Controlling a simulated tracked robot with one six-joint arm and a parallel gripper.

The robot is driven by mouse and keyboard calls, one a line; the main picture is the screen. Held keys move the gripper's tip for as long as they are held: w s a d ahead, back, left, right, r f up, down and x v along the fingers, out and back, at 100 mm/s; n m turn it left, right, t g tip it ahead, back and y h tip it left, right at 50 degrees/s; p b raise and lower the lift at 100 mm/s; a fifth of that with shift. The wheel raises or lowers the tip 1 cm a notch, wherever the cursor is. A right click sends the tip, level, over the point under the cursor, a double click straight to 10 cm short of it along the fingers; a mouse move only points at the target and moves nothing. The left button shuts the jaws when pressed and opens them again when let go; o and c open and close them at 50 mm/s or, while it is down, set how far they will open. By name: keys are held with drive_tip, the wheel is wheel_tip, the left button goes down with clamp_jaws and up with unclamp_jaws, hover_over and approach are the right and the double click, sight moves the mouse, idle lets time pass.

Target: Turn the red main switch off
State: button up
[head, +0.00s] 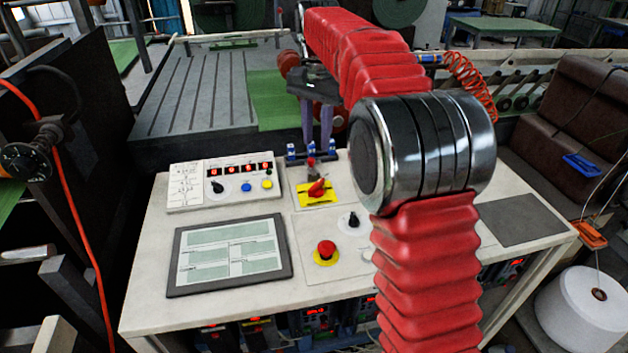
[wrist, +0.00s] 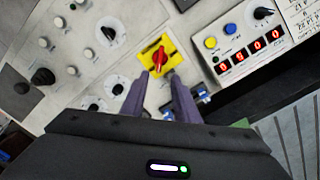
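The red main switch (head: 317,188) is a red rotary handle on a yellow plate on the control desk. In the wrist view the red handle (wrist: 157,56) shows just beyond my fingertips, lined up with the gap between them. My gripper (head: 316,142) points down from the far side of the desk, behind the switch plate. In the wrist view my gripper (wrist: 161,75) has its two grey-purple fingers apart with nothing held. Whether a finger touches the handle cannot be told.
A red mushroom button (head: 326,249) on a yellow ring and a black selector knob (head: 350,220) sit nearer on the desk. A display box (head: 232,182) and a touchscreen (head: 228,254) lie left. Small blue parts (head: 292,150) stand along the far edge.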

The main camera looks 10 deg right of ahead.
sight(316, 184)
drive_tip(key=shift+f, duration=0.1)
idle(0.3)
wheel_tip(316, 184, down, 14)
drive_tip(key=shift+r, duration=0.2)
idle(0.5)
clamp_jaws()
idle(0.3)
drive_tip(key=shift+a, duration=0.2)
drive_tip(key=shift+d, duration=0.1)
